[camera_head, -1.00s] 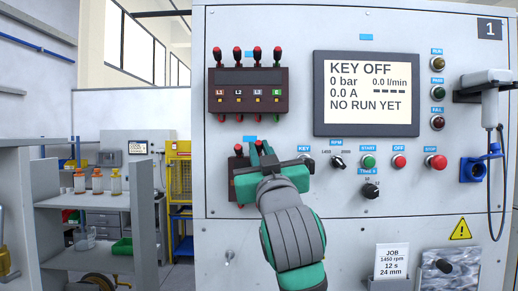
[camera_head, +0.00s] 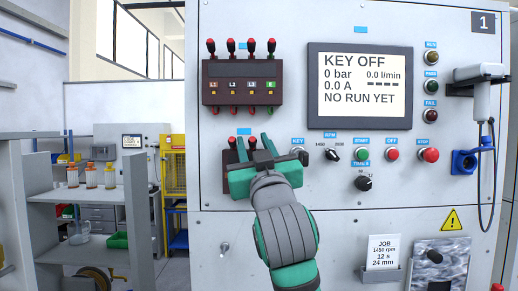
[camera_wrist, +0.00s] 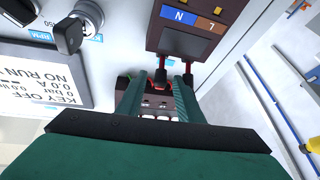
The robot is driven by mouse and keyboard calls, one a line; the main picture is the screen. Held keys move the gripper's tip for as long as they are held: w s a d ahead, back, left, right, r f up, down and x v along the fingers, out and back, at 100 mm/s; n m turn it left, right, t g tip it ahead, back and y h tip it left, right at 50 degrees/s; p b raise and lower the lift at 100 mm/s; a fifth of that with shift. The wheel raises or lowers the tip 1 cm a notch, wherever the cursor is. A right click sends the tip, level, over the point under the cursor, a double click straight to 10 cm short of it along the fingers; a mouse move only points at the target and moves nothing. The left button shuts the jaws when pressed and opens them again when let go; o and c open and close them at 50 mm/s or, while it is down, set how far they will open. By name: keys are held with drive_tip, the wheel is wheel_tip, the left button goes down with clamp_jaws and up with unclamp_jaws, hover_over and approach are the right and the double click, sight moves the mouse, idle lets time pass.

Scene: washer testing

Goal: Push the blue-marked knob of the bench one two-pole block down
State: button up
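The two-pole block (camera_head: 229,157), dark brown, is on panel 1 below a four-pole block and is partly hidden by my gripper. In the wrist view the two-pole block (camera_wrist: 193,42) appears inverted, with a blue N mark and a brown L mark. One red-tipped knob (camera_head: 232,141) shows left of my fingers. Another red-tipped knob (camera_head: 252,141), on the blue-marked side, shows between them. My gripper (camera_head: 254,143) is open, its two green fingers apart and pointing at the panel around that knob. In the wrist view my gripper (camera_wrist: 168,80) is close to the knobs; contact cannot be told.
The four-pole block (camera_head: 242,83), with several red-tipped knobs, is just above. The key switch (camera_head: 298,153), speed knob (camera_head: 332,154) and buttons are to the right. The display (camera_head: 360,87) reads KEY OFF. A shelf (camera_head: 90,194) with bottles stands at left.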

drive_tip(key=s+d+f, duration=0.1)
drive_tip(key=s+d, duration=0.2)
drive_tip(key=s, duration=1.1)
drive_tip(key=shift+s, duration=0.15)
drive_tip(key=shift+f, duration=0.1)
